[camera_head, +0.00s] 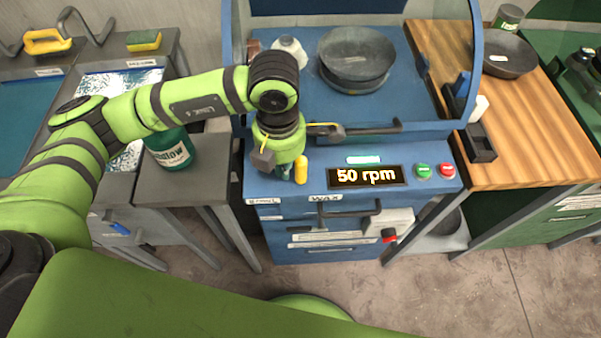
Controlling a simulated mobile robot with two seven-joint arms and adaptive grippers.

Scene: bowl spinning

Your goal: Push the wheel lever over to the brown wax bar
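My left gripper (283,170) points down at the left front of the blue wheel machine (425,150). Its fingers are mostly hidden behind its green body, so I cannot tell whether they are open or shut. A short upright yellow piece (301,168) stands just right of the fingers; I cannot tell whether they touch. A dark horizontal lever (372,129) lies along the machine's front ledge, right of the wrist. I cannot tell for sure which part is the wheel lever. The metal bowl (357,55) sits on the wheel. My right gripper is out of view.
A display (367,177) reads 50 rpm, beside green (423,170) and red (447,170) buttons. A green bottle (171,150) stands on the grey side table. A wooden counter (535,120) at right holds a dark bowl (508,56).

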